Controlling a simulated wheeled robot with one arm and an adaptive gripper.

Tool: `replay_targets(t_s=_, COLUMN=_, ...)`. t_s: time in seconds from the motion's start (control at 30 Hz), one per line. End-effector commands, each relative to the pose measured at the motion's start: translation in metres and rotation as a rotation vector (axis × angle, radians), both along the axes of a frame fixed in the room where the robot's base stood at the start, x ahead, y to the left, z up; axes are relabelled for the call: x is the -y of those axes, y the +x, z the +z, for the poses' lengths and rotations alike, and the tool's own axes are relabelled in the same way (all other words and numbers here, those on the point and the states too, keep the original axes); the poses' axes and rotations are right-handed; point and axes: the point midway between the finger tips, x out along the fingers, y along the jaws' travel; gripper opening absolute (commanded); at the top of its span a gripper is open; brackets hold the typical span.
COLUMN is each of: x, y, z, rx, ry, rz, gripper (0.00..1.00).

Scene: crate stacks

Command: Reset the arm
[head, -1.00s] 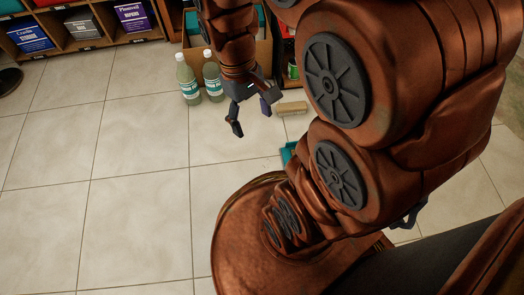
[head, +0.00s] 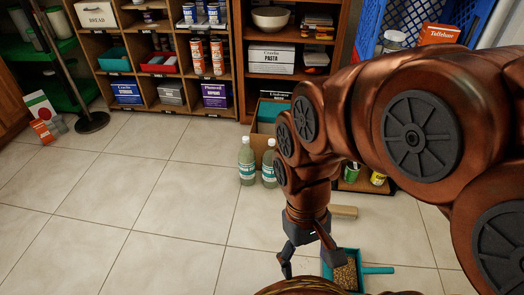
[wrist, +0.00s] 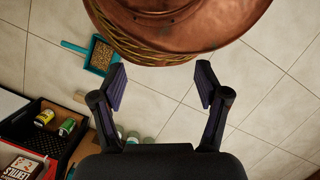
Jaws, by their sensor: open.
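My gripper (head: 308,262) hangs from the folded copper arm, pointing down, in the lower middle of the head view. Its two fingers are apart with nothing between them. In the wrist view my gripper (wrist: 161,84) also shows spread and empty, with my copper base just beyond the fingertips. In the head view a teal dustpan (head: 377,270) holding brown grains lies on the floor, partly behind the gripper. It also shows in the wrist view (wrist: 75,47), left of the fingers and apart from them.
Two greenish bottles (head: 246,163) stand on the floor before a cardboard box (head: 262,142). A tan block (head: 343,212) lies near the dustpan. Stocked shelves (head: 240,60) line the back. A black crate (wrist: 20,127) holds cans in the wrist view. The tiled floor at left is clear.

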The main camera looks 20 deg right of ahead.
Motion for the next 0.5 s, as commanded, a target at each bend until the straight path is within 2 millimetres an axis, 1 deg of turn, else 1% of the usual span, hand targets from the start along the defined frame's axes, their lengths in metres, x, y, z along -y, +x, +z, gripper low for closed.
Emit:
replay_targets(t_s=0.03, x=0.001, y=0.002, z=0.01, rx=0.006, ry=0.0, rz=0.0, gripper=0.74)
replay_targets(t_s=0.17, x=0.003, y=0.009, z=0.034, rx=0.03, ry=0.0, rz=0.003, gripper=0.74)
replay_targets(t_s=0.5, x=0.013, y=0.038, z=0.119, rx=0.125, ry=-0.004, rz=0.016, gripper=0.74)
